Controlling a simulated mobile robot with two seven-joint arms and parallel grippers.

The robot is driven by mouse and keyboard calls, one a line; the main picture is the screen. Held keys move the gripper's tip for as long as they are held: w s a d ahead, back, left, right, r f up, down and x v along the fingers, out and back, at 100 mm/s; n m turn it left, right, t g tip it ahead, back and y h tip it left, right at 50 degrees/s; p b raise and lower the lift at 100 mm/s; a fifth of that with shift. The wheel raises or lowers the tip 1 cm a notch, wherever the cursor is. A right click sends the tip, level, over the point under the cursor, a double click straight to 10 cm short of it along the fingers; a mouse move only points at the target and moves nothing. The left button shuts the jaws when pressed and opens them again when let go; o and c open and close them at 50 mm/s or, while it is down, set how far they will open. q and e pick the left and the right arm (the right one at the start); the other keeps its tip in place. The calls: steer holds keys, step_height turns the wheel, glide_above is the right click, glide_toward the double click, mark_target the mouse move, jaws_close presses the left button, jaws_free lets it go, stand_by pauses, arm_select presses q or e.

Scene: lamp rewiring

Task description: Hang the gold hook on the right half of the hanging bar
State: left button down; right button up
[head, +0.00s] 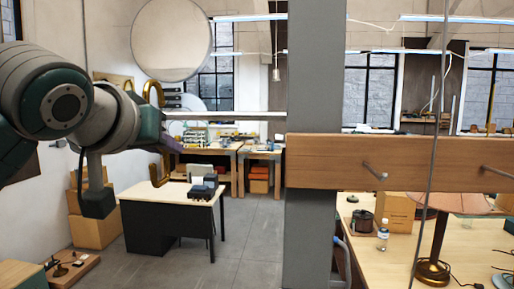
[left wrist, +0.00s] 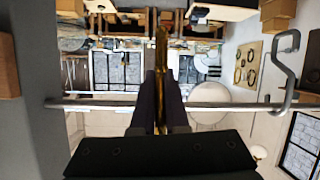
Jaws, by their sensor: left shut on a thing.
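The gold hook (head: 158,171) is upright in my left gripper (head: 165,138). Its curved top shows above the gripper and its lower curve below it; the middle is hidden by the fingers. In the left wrist view the fingers are shut on the gold hook (left wrist: 161,50), seen as a thin upright strip. The pale hanging bar (head: 235,115) runs level from behind my left gripper to the grey column. In the left wrist view the bar (left wrist: 225,105) crosses behind the fingers. I cannot tell whether the hook touches it. My right gripper is not in view.
A grey column (head: 314,70) stands right of the bar. A wooden beam (head: 340,165) with metal pegs crosses it. A grey hook (left wrist: 290,78) shows near the bar's right part in the left wrist view; contact is unclear. A desk (head: 168,205) stands below.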

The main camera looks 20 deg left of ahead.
arm_select(q)
steer(key=b+x, duration=0.2)
steer(key=x, duration=0.6)
steer(key=shift+w, duration=0.3)
stand_by(0.4)
steer(key=shift+d+f, duration=0.1)
steer(key=shift+f, duration=0.1)
steer(key=c, duration=0.8)
jaws_free()
steer(key=shift+c, duration=0.2)
